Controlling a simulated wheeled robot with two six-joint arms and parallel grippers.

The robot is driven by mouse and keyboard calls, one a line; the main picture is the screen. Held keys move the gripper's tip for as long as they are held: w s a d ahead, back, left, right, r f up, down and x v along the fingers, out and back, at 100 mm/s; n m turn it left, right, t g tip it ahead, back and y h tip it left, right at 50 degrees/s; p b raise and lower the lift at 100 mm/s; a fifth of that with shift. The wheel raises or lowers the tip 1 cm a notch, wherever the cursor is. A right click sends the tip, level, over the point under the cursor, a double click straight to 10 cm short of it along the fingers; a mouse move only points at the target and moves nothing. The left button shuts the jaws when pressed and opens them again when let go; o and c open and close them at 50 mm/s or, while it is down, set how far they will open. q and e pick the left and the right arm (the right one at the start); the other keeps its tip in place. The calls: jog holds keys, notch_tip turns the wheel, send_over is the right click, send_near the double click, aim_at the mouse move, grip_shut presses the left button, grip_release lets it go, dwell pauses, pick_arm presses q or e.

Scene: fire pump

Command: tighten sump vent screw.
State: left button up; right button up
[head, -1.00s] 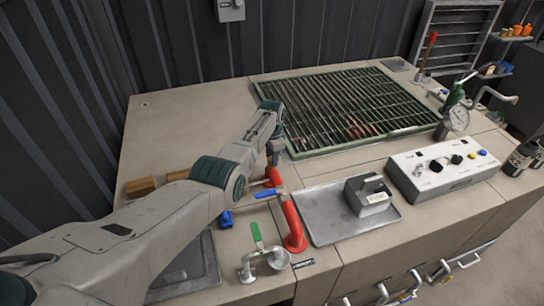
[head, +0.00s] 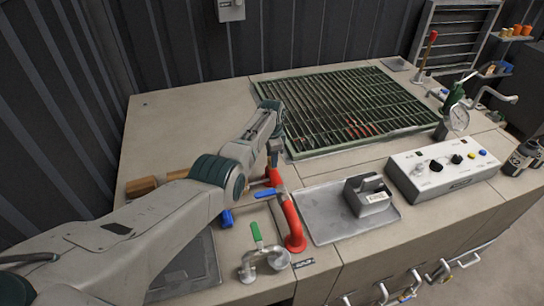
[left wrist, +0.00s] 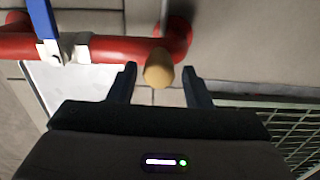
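A brass-coloured round knob (left wrist: 159,70), which looks like the sump vent screw, shows in the left wrist view beside the end of the red pipe (left wrist: 120,48). My left gripper (left wrist: 159,80) is open, with one finger on each side of the knob and a visible gap to both. I cannot tell how far the knob reaches between the fingers. In the head view my left gripper (head: 274,155) points down behind the red pipe (head: 292,222), and the knob cannot be made out there. My right gripper is not in view.
A blue lever (head: 265,194) on the red pipe is close to my left gripper. A green-handled valve (head: 257,237) stands in front. A green grating (head: 350,112) lies behind, and a metal tray (head: 325,222) with a grey block (head: 368,195) lies to the right.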

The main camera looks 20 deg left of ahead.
pick_arm(q)
jog(key=shift+o, duration=0.2)
notch_tip(320, 180, up, 11)
jog(key=b, duration=0.2)
dwell(0.4)
jog(key=shift+f, duration=0.2)
